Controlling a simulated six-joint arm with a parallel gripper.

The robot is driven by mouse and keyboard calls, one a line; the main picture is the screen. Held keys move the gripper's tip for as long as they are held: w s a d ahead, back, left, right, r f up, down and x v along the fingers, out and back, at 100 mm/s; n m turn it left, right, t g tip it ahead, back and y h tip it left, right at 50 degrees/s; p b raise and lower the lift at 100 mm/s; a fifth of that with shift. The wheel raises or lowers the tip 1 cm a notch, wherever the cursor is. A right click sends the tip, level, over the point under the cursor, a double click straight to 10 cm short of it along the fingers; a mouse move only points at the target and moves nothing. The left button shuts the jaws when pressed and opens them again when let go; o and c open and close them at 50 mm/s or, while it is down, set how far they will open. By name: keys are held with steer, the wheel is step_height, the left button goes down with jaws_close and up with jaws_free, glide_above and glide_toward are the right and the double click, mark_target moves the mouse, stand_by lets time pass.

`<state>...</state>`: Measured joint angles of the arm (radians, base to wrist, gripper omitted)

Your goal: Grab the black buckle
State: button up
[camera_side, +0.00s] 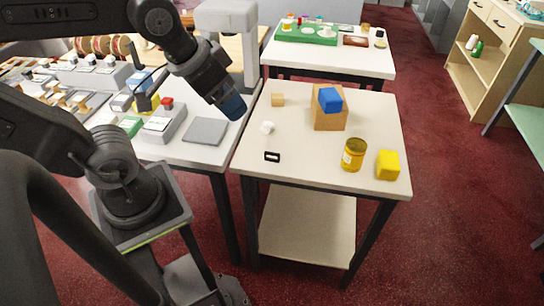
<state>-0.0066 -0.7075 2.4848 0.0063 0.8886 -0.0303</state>
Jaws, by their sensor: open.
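The black buckle (266,157) lies flat on the white table at its front left. It is a small dark rectangle with a light opening in its middle. My gripper (232,107) is at the dark blue end of my arm, up and to the left of the buckle, near the table's left edge. It is open and clear of the buckle. Its fingers are too small and dark to make out singly.
A small white piece (267,128) lies behind the buckle. The table's front middle is clear.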

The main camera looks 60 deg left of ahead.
steer(key=w+a+f+n+g, duration=0.25)
steer(key=w+f+n, duration=0.2)
steer(key=w, duration=0.35)
steer(key=n+g+y, duration=0.1)
steer(key=n+g, duration=0.1)
steer(key=n, duration=0.2)
glide_above(272, 153)
steer(key=shift+m, duration=0.25)
steer(key=f, duration=1.9)
steer(key=shift+d+f, duration=0.15)
steer(key=shift+d, duration=0.05)
steer(key=shift+t, duration=0.25)
steer(key=shift+a+f, duration=0.2)
steer(key=shift+f, duration=2.5)
steer(key=c, duration=1)
